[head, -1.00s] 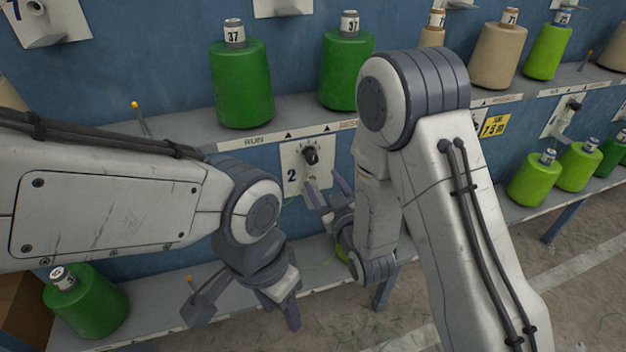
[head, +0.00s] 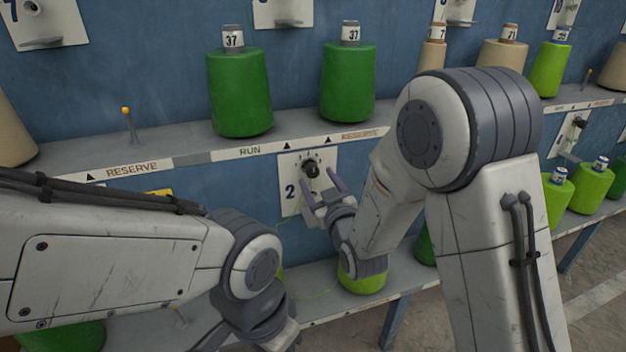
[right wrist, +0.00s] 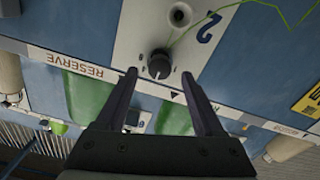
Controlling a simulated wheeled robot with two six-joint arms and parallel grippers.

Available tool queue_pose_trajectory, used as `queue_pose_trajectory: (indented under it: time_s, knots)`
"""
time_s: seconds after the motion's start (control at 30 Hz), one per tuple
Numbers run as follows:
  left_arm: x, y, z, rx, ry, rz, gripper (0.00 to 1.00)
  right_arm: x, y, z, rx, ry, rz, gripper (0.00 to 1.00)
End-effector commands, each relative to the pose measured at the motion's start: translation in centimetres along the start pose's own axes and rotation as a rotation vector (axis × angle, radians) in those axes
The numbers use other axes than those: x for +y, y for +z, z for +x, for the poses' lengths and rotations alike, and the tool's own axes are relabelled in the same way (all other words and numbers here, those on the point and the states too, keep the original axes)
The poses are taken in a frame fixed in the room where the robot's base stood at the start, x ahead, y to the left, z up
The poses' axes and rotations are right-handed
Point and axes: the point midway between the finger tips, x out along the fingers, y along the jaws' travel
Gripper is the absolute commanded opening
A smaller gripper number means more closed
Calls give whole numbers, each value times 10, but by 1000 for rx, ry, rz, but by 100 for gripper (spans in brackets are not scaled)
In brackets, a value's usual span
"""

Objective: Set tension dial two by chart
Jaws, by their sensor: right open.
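The black tension dial (head: 311,170) sits on a white plate (head: 287,165) marked 2, on the blue panel below the shelf. Tick marks surround it; its pointer setting is too small to read. My right gripper (head: 318,184) is open, just in front of the dial and below it in the head view. In the right wrist view the dial (right wrist: 159,64) lies between the open fingertips (right wrist: 159,75); contact cannot be told. My left gripper (head: 272,335) is at the bottom edge, its fingers mostly cut off. A yellow card (head: 158,192) shows partly behind my left arm, unreadable.
Green yarn cones (head: 239,95) stand on the shelf above, over RUN and RESERVE labels (head: 250,151). A green thread (right wrist: 233,12) runs by the plate. A lime cone (head: 362,283) stands on the lower shelf, behind my right arm.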

Motion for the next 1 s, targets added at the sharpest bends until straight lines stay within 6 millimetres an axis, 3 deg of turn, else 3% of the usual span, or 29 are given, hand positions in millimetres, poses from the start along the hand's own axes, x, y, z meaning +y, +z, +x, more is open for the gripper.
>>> queue_pose_trajectory:
  time_s: [0.23,0.63,0.8,0.83,1.0]
  knots:
    - [0,0,2,0,0,0,50,0,0,34,0,0,0,70]
    - [0,0,2,0,0,0,50,0,0,40,-1,0,0,70]
    - [0,0,2,0,0,0,50,0,0,40,-1,0,0,5]
    - [0,0,2,0,0,0,50,0,0,40,-1,0,0,0]
    - [0,0,2,0,0,0,50,0,0,40,-1,0,4,0]
